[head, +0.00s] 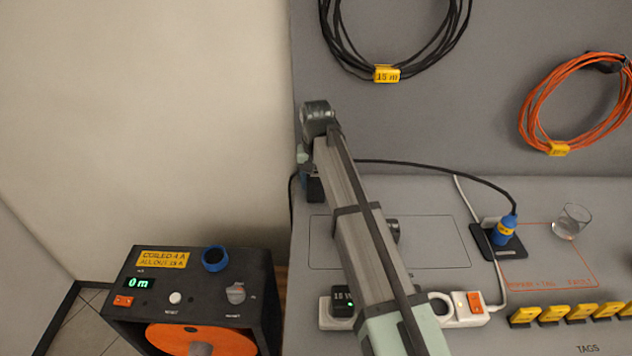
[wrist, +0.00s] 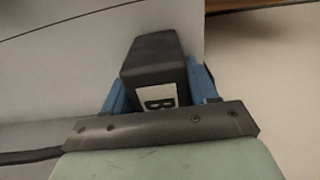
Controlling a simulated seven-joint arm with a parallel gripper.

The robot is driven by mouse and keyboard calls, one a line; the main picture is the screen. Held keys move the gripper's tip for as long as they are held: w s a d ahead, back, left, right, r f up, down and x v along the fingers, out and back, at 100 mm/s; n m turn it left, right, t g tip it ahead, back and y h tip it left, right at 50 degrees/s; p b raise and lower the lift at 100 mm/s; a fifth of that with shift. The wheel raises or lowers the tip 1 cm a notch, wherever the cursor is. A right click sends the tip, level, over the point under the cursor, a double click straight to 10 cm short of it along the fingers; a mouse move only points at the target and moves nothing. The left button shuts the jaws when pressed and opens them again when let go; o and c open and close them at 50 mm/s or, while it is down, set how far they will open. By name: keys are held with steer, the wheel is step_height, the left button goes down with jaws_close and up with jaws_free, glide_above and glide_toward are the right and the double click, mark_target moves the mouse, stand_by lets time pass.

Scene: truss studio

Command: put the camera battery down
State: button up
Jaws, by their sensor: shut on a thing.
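The camera battery (wrist: 152,58) is a black block with a white label marked "B". In the wrist view it sits between the blue fingers of my gripper (wrist: 158,88), which is shut on it. In the head view my gripper (head: 304,179) is at the left end of the grey bench, mostly hidden by my arm. The dark battery (head: 316,190) shows just beside the blue finger there. I cannot tell whether the battery touches the bench top.
The grey bench (head: 450,195) has a thin outlined rectangle, a power strip (head: 462,322), a blue plug (head: 504,228) on a black plate, a glass (head: 571,221) and several yellow tags (head: 554,314). A cable reel box (head: 196,300) stands left. Coiled cables hang behind.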

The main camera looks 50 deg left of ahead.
steer(key=shift+f, duration=0.25)
steer(key=shift+f, duration=0.1)
steer(key=o, duration=1.5)
step_height(320, 180, up, 12)
steer(key=shift+r, duration=0.1)
